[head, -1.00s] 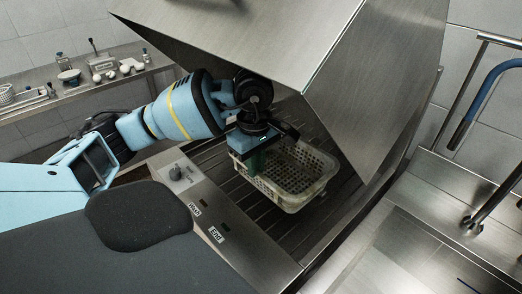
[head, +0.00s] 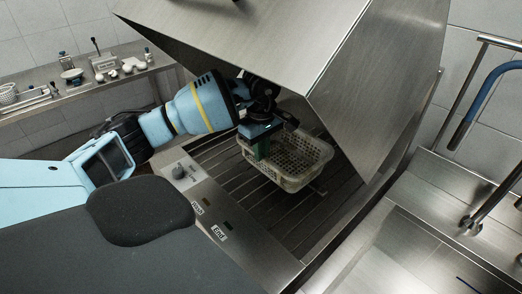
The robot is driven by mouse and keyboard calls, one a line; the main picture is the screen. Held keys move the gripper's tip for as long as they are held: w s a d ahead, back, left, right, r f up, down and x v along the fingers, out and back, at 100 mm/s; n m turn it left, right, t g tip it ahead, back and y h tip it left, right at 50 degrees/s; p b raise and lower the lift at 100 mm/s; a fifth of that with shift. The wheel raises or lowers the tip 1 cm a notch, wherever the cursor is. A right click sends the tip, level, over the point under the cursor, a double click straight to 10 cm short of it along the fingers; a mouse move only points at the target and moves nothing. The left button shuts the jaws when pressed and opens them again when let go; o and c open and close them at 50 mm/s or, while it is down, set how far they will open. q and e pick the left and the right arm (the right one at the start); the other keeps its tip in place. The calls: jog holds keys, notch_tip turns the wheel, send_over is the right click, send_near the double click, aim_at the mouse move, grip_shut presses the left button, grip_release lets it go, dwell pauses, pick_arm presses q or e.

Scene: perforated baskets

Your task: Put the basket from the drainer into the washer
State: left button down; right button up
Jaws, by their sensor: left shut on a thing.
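The perforated basket (head: 292,174), pale with a green part at its near left side, is inside the washer (head: 330,60), over the dark slatted floor (head: 265,205) and under the raised steel hood. My left gripper (head: 262,146) reaches in from the left and is shut on the basket's left rim. The fingertips are partly hidden by the wrist and the rim. I cannot tell whether the basket touches the slats. My right gripper is not in view. The drainer cannot be made out with certainty.
The washer's front panel (head: 205,205) has a knob and labelled buttons. The hood edge hangs close above my left wrist. A steel counter (head: 425,240) and rails lie to the right. A shelf (head: 75,90) with small items stands at the back left.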

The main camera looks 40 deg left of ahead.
pick_arm(q)
jog(key=shift+f, duration=0.75)
jog(key=c, duration=1.5)
grip_release()
jog(key=shift+o, duration=0.2)
notch_tip(320, 180, up, 12)
jog(key=shift+s, duration=0.1)
